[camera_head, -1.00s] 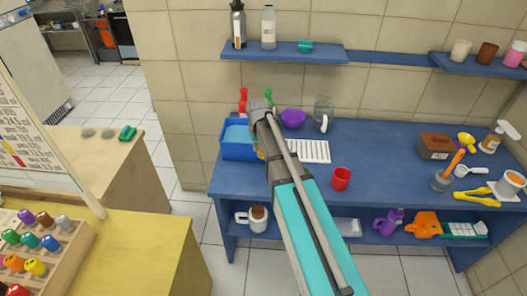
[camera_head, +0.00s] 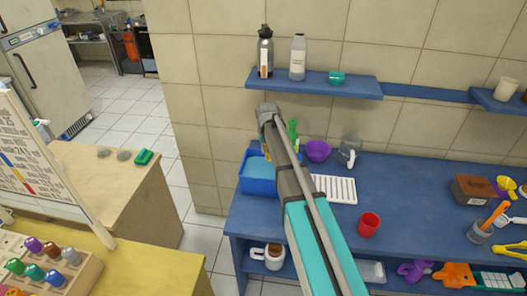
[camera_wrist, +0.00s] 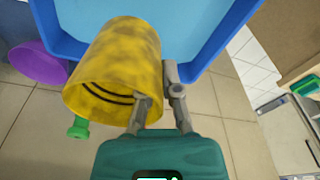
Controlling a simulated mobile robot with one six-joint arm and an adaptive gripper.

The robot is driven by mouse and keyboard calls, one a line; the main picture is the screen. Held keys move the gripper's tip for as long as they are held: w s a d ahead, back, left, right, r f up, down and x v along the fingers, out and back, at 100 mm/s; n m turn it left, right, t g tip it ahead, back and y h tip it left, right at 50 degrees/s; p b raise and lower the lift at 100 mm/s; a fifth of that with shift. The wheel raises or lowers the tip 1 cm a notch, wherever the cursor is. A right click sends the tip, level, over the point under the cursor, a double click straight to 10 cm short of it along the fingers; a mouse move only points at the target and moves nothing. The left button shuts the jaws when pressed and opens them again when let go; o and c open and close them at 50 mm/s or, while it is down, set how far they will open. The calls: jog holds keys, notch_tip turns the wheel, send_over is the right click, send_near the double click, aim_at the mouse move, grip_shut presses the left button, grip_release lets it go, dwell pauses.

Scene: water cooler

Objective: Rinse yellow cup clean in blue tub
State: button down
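The yellow cup (camera_wrist: 120,68) shows in the wrist view with dark blotches on its wall. It is tilted, with its open mouth toward the camera. My gripper (camera_wrist: 158,88) is shut on the cup's wall, one finger at the inside of the mouth and one outside. The blue tub (camera_head: 258,186) stands at the left end of the blue table and holds light blue water. In the wrist view the tub's rim (camera_wrist: 222,50) is behind the cup; the cup appears apart from the water.
A purple bowl (camera_head: 318,150), a green bottle (camera_head: 293,130) and a glass jug (camera_head: 350,150) stand behind. A white rack (camera_head: 335,189) lies right of the tub, with a red cup (camera_head: 368,224) farther right. A blue shelf (camera_head: 320,84) hangs above.

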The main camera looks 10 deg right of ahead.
jog(key=shift+s+a+f, duration=0.15)
jog(key=shift+a, duration=0.1)
jog(key=shift+f+b, duration=6.85)
jog(key=shift+b, duration=0.2)
jog(key=shift+r, duration=0.1)
dwell(0.4)
